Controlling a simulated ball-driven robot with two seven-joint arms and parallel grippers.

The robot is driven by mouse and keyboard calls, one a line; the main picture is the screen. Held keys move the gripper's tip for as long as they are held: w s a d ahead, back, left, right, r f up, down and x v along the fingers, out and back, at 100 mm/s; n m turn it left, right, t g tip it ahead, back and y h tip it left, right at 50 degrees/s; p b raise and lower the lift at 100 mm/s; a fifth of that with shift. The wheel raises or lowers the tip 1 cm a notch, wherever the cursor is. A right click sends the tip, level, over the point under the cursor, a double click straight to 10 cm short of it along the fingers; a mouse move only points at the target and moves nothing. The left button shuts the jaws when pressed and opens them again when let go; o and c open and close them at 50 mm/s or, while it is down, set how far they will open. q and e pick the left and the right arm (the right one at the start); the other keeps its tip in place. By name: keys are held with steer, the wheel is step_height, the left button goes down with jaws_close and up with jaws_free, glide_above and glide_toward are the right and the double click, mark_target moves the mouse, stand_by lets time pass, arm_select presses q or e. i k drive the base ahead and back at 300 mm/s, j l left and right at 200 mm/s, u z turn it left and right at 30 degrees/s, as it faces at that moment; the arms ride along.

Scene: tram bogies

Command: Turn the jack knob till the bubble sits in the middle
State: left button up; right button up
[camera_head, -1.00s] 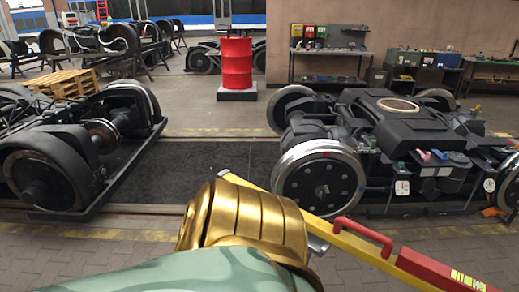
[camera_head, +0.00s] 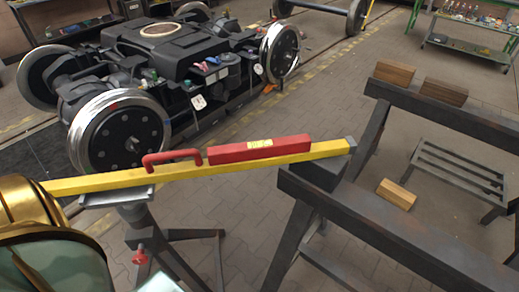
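A long yellow bar (camera_head: 120,180) runs across the picture. Its right end rests at a dark trestle (camera_head: 385,225), and it passes over the grey top plate (camera_head: 125,198) of a tripod jack. A red level body (camera_head: 235,153) with a small pale yellow window or label (camera_head: 260,145) sits on the bar, beside a red handle (camera_head: 172,158). The bubble is too small to make out. The red jack knob (camera_head: 140,257) is low on the jack's column. A gold and green part of my arm covers the lower left. I see no fingertips of either gripper.
A black bogie with a steel-rimmed wheel (camera_head: 118,133) stands behind the bar. A low slatted rack (camera_head: 455,170) stands at right. Paved floor lies between.

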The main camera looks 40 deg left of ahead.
mark_target(141, 258)
steer(key=u, duration=2.5)
steer(key=j+z, duration=0.4)
steer(key=j, duration=0.55)
steer(key=i, duration=0.05)
